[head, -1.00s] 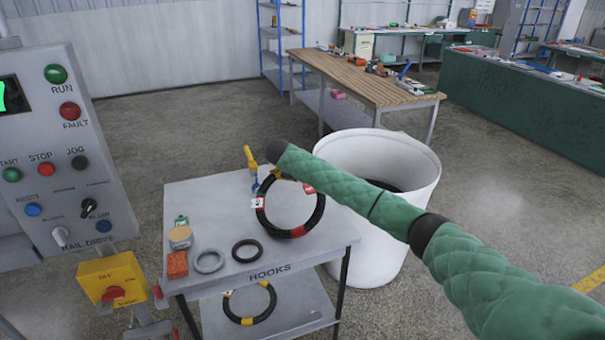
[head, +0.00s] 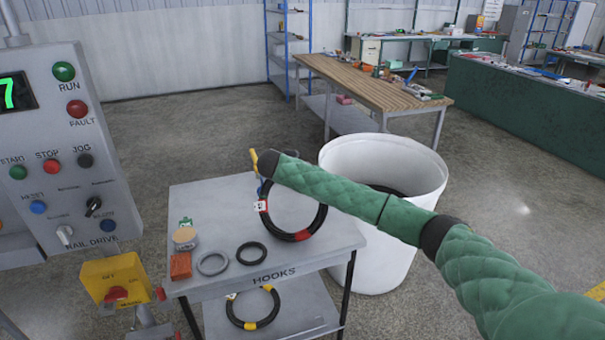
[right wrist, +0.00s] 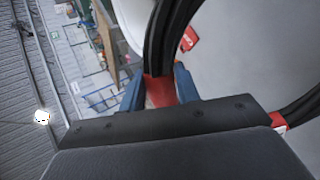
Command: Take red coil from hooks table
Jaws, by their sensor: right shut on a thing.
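The red coil (head: 302,236), a black hose ring with red bands and a white tag, stands raised at the back of the grey hooks table (head: 330,250). Its top is hidden behind my right arm, so I cannot tell whether it touches a hook. In the right wrist view, my right gripper (right wrist: 158,84) has its blue fingers shut on a red band of the coil (right wrist: 168,45). In the head view, that gripper is mostly hidden behind the arm's end. My left gripper is not in view.
Two small rings (head: 251,253) and an orange block (head: 181,266) lie on the tabletop. A yellow-banded coil (head: 255,324) lies on the lower shelf. A white bin (head: 400,255) stands right behind the table. A control panel (head: 70,150) stands at left.

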